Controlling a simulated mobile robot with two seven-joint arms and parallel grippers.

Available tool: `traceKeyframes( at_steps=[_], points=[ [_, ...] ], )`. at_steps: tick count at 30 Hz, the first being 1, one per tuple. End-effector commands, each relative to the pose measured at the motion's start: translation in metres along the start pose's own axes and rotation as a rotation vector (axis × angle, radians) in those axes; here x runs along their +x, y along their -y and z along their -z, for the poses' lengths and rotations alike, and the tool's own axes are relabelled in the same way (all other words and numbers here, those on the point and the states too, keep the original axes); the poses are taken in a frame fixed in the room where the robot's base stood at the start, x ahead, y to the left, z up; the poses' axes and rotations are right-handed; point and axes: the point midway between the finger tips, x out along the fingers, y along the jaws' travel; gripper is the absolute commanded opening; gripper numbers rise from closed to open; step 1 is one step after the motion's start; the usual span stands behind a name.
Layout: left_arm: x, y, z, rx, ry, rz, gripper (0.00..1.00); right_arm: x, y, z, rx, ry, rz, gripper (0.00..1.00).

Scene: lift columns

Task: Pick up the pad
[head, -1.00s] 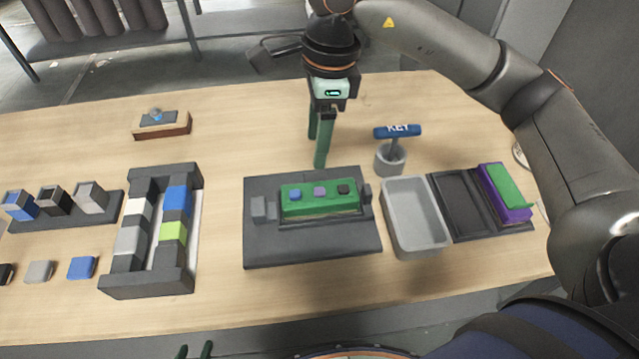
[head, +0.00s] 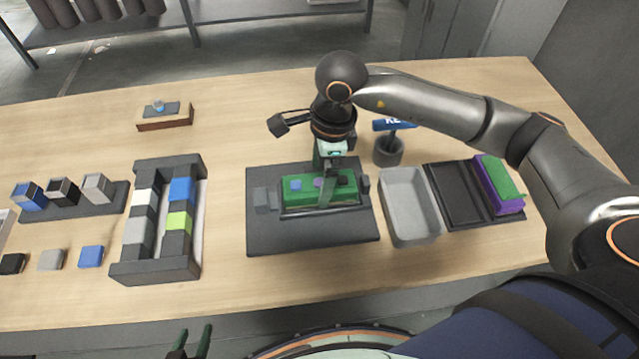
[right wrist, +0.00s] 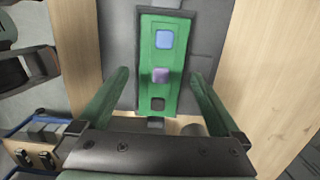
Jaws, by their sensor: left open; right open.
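A green board (head: 300,197) with blue, purple and black squares on top lies in a dark fixture plate (head: 285,238); the board also shows in the right wrist view (right wrist: 160,60). A green pad-like slab (head: 497,176) lies on a purple block (head: 511,206) at the right; I cannot tell which one is the pad. My right gripper (head: 325,203) is over the board. In the right wrist view its open fingers (right wrist: 158,75) appear on either side of the board, with nothing held. My left gripper (head: 193,338) is open and empty at the bottom edge, before the table.
A grey tray (head: 410,240) and a dark empty holder (head: 456,194) stand right of the fixture. A blue KEY handle (head: 385,125) stands in a grey cup (head: 388,152) behind. A rack of coloured blocks (head: 155,271) is at the left.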

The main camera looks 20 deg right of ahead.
Motion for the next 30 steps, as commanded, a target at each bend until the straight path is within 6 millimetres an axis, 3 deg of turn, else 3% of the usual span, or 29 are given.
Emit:
traceKeyframes(
  at_steps=[4,12,30],
  points=[
    [-0.002,0.000,0.002,0.000,-0.001,0.000,0.50,0.014,0.000,0.000,0.001,0.000,0.000,1.00],
    [-0.001,0.000,0.002,0.000,-0.001,0.000,0.50,0.016,0.001,-0.001,0.000,0.001,0.002,0.98],
    [-0.001,0.000,0.001,0.000,0.000,0.000,0.50,0.016,0.001,-0.001,0.000,0.001,0.002,0.30]
  ],
)
